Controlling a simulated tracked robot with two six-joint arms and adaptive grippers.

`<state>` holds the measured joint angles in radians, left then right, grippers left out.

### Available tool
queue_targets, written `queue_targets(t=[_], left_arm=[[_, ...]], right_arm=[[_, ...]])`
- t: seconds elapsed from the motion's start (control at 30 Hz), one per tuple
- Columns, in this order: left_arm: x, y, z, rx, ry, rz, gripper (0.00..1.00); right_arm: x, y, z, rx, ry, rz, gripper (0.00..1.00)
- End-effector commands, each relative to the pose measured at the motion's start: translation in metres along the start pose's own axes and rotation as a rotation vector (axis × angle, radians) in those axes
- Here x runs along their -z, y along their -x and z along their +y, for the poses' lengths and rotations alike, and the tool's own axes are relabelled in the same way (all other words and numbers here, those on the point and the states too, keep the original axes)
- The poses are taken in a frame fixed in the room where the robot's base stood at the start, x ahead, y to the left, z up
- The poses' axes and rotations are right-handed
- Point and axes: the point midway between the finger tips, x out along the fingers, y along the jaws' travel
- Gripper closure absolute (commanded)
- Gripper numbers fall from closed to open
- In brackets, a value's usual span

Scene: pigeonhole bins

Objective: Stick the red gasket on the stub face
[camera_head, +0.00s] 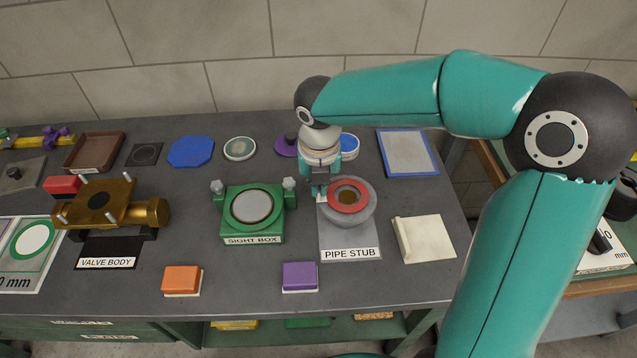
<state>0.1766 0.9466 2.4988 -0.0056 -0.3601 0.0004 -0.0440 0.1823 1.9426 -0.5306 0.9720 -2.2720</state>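The red gasket (332,203) is a flat ring at the top of the grey pipe stub (362,218), over its face, with a brown round area showing through its hole. I cannot tell whether it lies flush on the face or sits slightly above it. My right gripper (319,190) points down at the gasket's left edge, very close to or touching it. Its fingers are small and partly merge with the stub behind, so I cannot tell whether they grip the ring. My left gripper is out of view.
The green sight box (233,231) stands left of the stub, and the brass valve body (120,190) farther left. A cream block (424,239) lies to the right. Purple (300,275) and orange (182,279) blocks lie in front. A blue-framed panel (407,153) lies behind right.

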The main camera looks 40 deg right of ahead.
Motion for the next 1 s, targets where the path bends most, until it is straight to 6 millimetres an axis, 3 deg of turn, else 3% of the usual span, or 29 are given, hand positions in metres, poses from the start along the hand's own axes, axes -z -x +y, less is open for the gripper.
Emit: queue_targets(t=[1.0], left_arm=[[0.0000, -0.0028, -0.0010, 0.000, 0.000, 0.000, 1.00]], right_arm=[[0.0016, -0.0066, -0.0004, 0.002, 0.000, 0.003, 1.00]])
